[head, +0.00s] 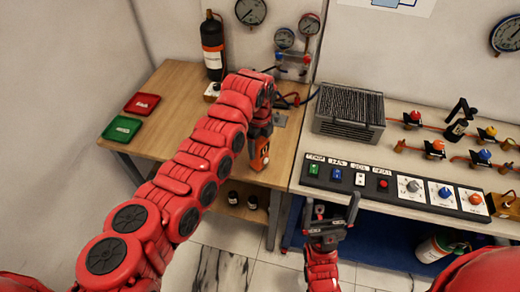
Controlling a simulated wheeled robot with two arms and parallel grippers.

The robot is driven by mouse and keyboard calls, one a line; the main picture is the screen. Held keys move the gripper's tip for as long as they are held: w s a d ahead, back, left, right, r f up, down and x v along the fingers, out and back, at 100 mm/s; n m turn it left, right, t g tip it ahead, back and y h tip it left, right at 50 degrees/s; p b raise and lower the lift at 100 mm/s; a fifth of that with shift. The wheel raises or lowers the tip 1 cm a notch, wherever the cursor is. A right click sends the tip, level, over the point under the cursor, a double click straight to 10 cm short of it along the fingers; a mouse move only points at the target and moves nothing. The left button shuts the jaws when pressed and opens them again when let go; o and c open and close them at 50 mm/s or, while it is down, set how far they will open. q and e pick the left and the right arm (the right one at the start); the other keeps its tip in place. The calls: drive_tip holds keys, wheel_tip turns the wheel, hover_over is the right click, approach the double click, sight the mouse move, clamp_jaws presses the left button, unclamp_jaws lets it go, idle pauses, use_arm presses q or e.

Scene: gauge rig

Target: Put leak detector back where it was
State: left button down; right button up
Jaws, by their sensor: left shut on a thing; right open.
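The leak detector (259,154), an orange handheld device with a dark face, is at the front right of the wooden table (178,108). My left gripper (261,133) points down and is shut on its upper part, hiding that part. The detector looks upright; I cannot tell whether its base touches the table. A small dark grey patch (280,120) lies on the table just behind and right of it. My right gripper (331,206) is open and empty, in front of the control panel.
A red tray (142,104) and green tray (122,129) lie at the table's left. A black bottle (213,50) and gauges with valves (290,58) are at the back. The right bench holds a grey finned block (349,111), a switch panel (395,187) and several valves. My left arm covers the table's middle.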

use_arm(q)
drive_tip(key=shift+w+d+r+p, duration=0.15)
drive_tip(key=shift+w+d+p, duration=0.2)
drive_tip(key=shift+p, duration=0.2)
wheel_tip(320, 180, down, 3)
drive_tip(key=shift+a+f+p, duration=0.1)
drive_tip(key=shift+p, duration=0.35)
drive_tip(key=shift+f, duration=0.25)
drive_tip(key=shift+f, duration=0.15)
unclamp_jaws()
